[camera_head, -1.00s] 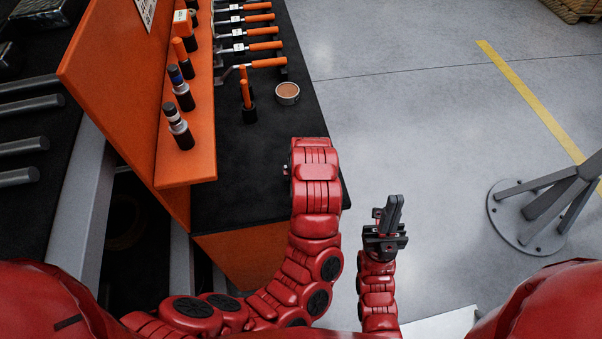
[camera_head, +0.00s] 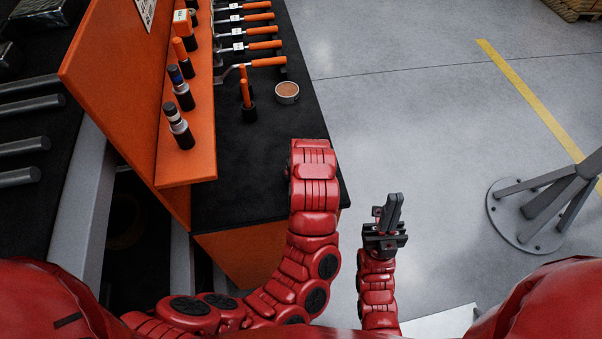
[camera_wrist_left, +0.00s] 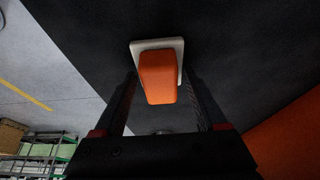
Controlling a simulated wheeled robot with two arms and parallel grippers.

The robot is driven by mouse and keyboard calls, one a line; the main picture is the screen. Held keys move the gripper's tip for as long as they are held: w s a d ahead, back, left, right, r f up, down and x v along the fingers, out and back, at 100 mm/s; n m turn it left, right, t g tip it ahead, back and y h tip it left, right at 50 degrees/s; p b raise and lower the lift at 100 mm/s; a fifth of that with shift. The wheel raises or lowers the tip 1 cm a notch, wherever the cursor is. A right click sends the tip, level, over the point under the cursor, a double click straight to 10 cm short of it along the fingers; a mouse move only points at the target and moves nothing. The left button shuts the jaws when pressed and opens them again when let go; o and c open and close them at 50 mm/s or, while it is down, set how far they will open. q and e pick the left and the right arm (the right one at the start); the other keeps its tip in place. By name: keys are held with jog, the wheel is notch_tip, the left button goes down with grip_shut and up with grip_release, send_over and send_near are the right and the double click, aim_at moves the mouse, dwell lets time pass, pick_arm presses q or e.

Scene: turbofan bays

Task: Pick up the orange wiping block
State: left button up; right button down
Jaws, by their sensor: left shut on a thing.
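The orange wiping block (camera_wrist_left: 158,80) shows in the left wrist view, with an orange body on a pale, plate-like base. My left gripper (camera_wrist_left: 161,92) has its two dark fingers on either side of the block and is shut on it. Dark bench surface fills the view behind it; I cannot tell whether the block touches that surface. In the head view my left arm reaches over the bench's near end and hides its gripper and the block. My right gripper (camera_head: 392,213) is off the bench to the right, its fingers close together and empty.
The black bench top (camera_head: 245,165) holds a round tin (camera_head: 287,92), an orange-handled tool in a black holder (camera_head: 246,95) and several orange-handled tools behind. An orange shelf (camera_head: 190,150) with bottles borders its left. A grey stand (camera_head: 545,210) is on the floor at right.

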pick_arm(q)
jog(key=shift+r, duration=0.15)
jog(key=shift+r+b, duration=0.2)
jog(key=shift+b, duration=0.15)
notch_tip(320, 180, up, 2)
jog(key=shift+w+r+b, duration=0.1)
jog(key=shift+b, duration=0.65)
jog(key=shift+s+d+r, duration=0.1)
jog(key=shift+s+r, duration=0.25)
jog(key=shift+s, duration=0.25)
jog(key=s+a+r+p, duration=0.1)
jog(key=s+p, duration=1.1)
jog(key=s, duration=0.3)
jog(key=shift+r, duration=0.2)
jog(key=shift+a, duration=0.1)
